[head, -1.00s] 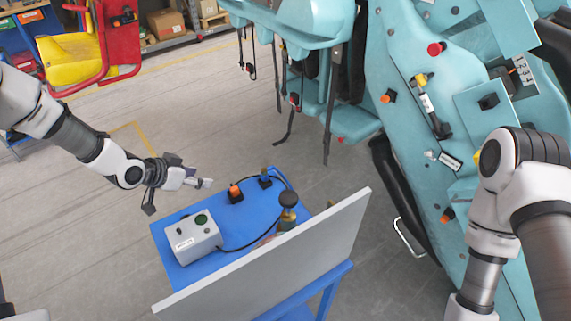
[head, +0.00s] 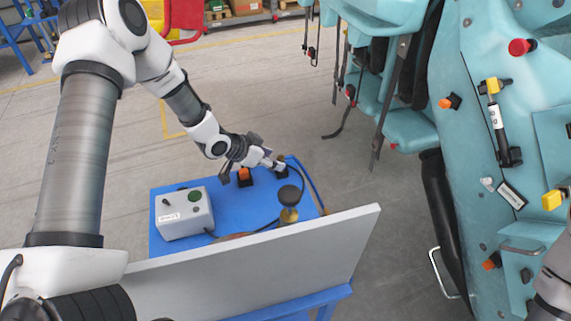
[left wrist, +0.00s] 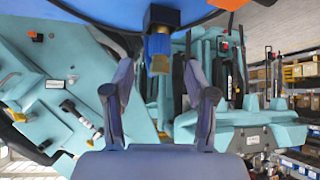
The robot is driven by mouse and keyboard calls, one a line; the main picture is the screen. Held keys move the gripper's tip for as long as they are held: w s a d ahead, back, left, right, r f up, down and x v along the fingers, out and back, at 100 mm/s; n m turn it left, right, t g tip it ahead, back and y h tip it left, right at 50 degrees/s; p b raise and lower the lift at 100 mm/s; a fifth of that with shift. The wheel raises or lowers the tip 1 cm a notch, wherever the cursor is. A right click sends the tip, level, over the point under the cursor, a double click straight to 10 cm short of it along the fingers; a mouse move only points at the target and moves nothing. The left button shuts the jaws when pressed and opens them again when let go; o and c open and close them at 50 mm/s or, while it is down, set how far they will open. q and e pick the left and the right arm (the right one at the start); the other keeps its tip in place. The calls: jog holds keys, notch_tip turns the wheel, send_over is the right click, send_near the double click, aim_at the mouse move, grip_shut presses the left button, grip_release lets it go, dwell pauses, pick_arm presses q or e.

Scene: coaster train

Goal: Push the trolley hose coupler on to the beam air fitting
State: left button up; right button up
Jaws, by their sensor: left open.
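The trolley hose coupler (left wrist: 158,45) has a blue body and a brass end. It sits in a black holder on the blue trolley and shows in the upper middle of the left wrist view. In the head view the coupler (head: 282,159) is partly hidden beside my left gripper (head: 270,161). That gripper is open; in the left wrist view its two fingers (left wrist: 160,92) stand apart on either side below the coupler, not closed on it. A small silver fitting (head: 487,184), which looks like the beam air fitting, sits beside a white label on the turquoise beam.
The blue trolley (head: 228,236) carries a grey control box (head: 184,213), an orange-topped block (head: 244,176) and a black-capped brass item (head: 289,196). A grey panel (head: 250,262) stands along its near side. Open floor separates trolley and beam.

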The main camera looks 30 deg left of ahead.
pick_arm(q)
jog(key=p+x, duration=0.1)
jog(key=x, duration=0.3)
jog(key=shift+p, duration=0.3)
jog(key=shift+w+d+f, duration=0.15)
jog(key=shift+w+f, duration=0.05)
jog(key=shift+f, duration=0.05)
jog(key=shift+s, duration=0.1)
grip_shut()
